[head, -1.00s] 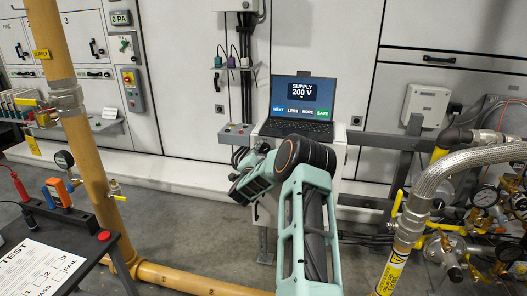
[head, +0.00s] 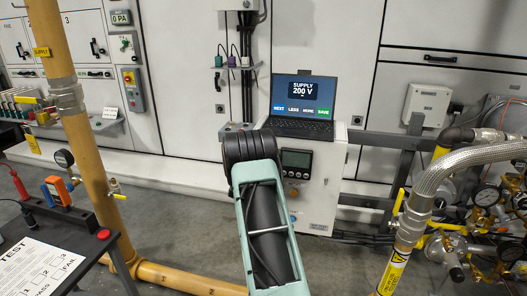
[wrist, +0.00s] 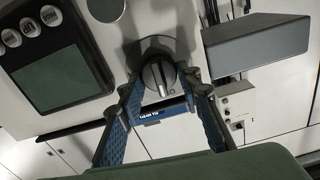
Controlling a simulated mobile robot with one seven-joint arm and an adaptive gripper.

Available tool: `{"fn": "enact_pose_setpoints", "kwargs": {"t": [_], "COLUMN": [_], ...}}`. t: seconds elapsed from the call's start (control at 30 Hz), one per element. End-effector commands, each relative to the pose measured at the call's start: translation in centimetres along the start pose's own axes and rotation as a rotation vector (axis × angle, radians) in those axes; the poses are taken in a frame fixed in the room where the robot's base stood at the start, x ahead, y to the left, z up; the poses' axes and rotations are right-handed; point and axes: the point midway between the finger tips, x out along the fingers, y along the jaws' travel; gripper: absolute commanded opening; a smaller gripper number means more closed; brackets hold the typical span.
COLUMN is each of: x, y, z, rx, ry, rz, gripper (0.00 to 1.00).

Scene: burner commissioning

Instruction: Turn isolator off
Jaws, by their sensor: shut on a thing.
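The isolator is a dark round rotary knob (wrist: 157,76) on a pale panel, with a light pointer line running nearly up and down in the wrist view. My gripper (wrist: 163,86) has one blue ribbed finger on each side of the knob and is shut on it. In the head view my arm hides the gripper and the knob. The grey-white cabinet (head: 325,190) under the laptop stands just right of my arm.
A dark display (wrist: 62,80) with round buttons lies left of the knob in the wrist view; a grey box-shaped part (wrist: 256,40) juts out at right. The laptop (head: 302,105) shows "SUPPLY 200 V". Yellow gas pipe (head: 85,130) stands left; a braided hose (head: 440,180) is right.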

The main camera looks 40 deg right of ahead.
Motion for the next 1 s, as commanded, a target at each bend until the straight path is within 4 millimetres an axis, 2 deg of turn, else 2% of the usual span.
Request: {"fn": "enact_pose_setpoints", "kwargs": {"t": [0.3,0.73,0.77,0.9,1.0], "x": [0.04,0.03,0.03,0.02,0.01], "y": [-0.01,0.0,0.0,0.0,-0.01], "z": [-0.13,-0.07,-0.07,-0.04,-0.01], "rx": [-0.075,-0.082,-0.082,-0.081,-0.081], "ry": [0.003,0.001,0.001,0.001,0.0], "rz": [0.0,0.0,0.0,0.0,0.0], "gripper": [0.08,0.08,0.35,0.49,0.49]}}
